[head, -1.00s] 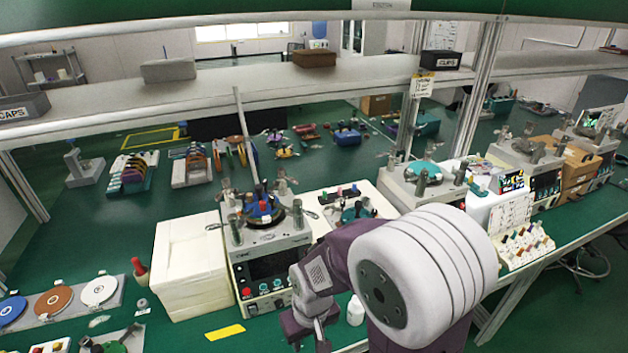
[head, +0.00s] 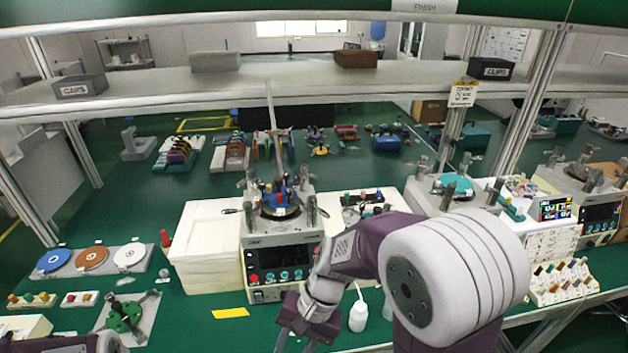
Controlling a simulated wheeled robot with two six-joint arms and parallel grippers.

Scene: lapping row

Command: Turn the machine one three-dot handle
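A lapping machine (head: 282,257) with a dark control panel stands on the green bench in the middle of the head view. Its round plate (head: 280,211) carries a blue and red piece (head: 278,197), with several upright grey posts around it. A second machine (head: 440,195) with a teal plate stands to the right, partly behind my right arm. I cannot make out any dot marks on handles. My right gripper (head: 300,338) hangs in front of the first machine, low and apart from it, its tips near the bottom edge. Part of my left arm shows at bottom left; its gripper is out of view.
A white block (head: 205,245) stands left of the first machine, and a white bottle (head: 358,316) stands right of my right gripper. Coloured discs (head: 92,258) and a green-handled fixture (head: 125,315) lie at left. A grey shelf (head: 230,90) crosses above the bench.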

